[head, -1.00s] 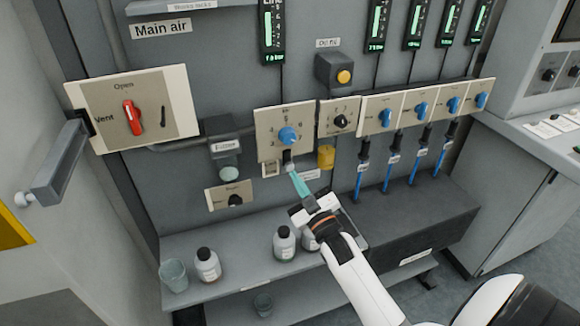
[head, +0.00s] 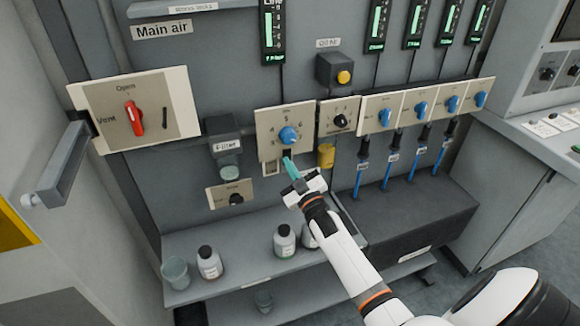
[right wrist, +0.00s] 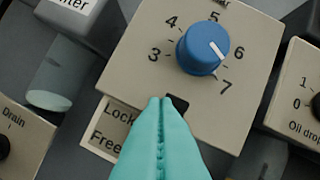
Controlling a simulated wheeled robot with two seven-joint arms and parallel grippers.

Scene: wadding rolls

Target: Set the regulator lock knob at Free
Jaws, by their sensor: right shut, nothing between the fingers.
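The regulator panel (head: 265,125) carries a blue dial (head: 288,135), also in the right wrist view (right wrist: 203,48), its white line between 6 and 7. Below the dial, a small black lock knob (right wrist: 178,103) shows partly behind my fingertips; it also shows in the head view (head: 286,153). A label plate (right wrist: 96,128) left of the fingers reads Lock above Free. My right gripper (right wrist: 160,101) is shut and empty, its teal fingertips right at the black knob; I cannot tell whether they touch. It also shows in the head view (head: 287,161). My left gripper is out of view.
A filter unit (head: 226,150) and a drain panel (head: 217,197) are to the left. An oil drop panel (head: 330,122) and a yellow cup (head: 326,156) are close on the right. Bottles (head: 285,241) stand on the shelf below. A red handle (head: 135,118) is far left.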

